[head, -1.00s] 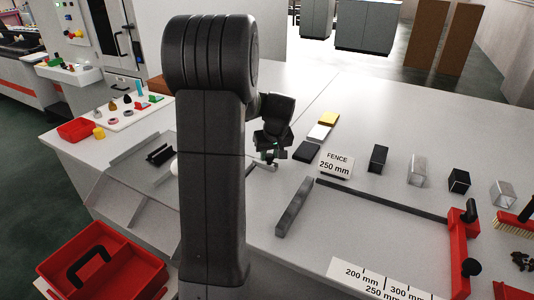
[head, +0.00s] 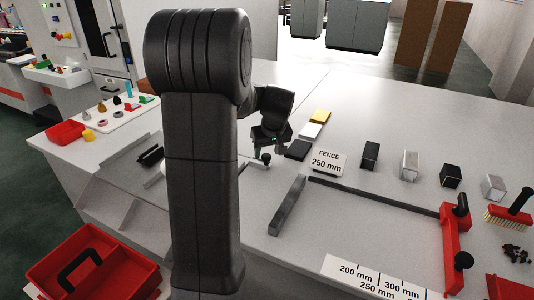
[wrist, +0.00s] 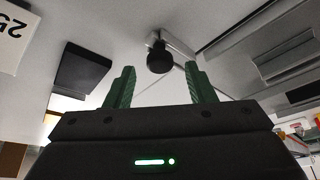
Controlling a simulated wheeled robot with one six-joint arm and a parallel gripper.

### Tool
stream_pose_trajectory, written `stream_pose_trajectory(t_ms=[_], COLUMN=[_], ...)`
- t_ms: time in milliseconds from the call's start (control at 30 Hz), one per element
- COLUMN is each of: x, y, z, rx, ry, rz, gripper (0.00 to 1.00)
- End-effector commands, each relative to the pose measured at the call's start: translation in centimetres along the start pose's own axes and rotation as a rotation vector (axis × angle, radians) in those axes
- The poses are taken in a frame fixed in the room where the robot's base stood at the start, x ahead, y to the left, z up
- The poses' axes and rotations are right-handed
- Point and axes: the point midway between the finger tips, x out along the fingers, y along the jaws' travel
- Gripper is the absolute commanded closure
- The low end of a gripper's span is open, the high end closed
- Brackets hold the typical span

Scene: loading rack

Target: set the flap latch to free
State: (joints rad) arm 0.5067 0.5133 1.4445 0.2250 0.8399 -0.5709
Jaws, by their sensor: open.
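The flap latch is a metal lever with a round black knob (head: 266,158), on the pale worktop just left of the black block. In the wrist view the knob (wrist: 160,58) is ahead of my gripper (wrist: 160,82), about centred between the two green fingers. The fingers are apart with nothing between them, and the knob looks just beyond their tips. In the head view my gripper (head: 268,146) is just above and behind the knob. The metal lever (wrist: 181,46) runs off from the knob to the right in the wrist view. My arm hides part of the flap area in the head view.
The black block (head: 298,149) and the FENCE sign (head: 328,161) are close on the right. Metal blocks and a red clamp (head: 453,240) are farther right. A red tray (head: 93,265) is at lower left.

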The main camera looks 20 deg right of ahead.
Motion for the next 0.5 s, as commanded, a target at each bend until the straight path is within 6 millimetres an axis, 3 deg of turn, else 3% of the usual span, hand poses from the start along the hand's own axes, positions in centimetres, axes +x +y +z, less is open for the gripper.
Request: stream_pose_trajectory(t_ms=[300, 500], x=[-7.5, -10.6], y=[0.1, 0.0], z=[-0.1, -0.1], rx=[0.001, 0.000], ry=[0.005, 0.004], rz=[0.003, 0.002], gripper=[0.50, 0.50])
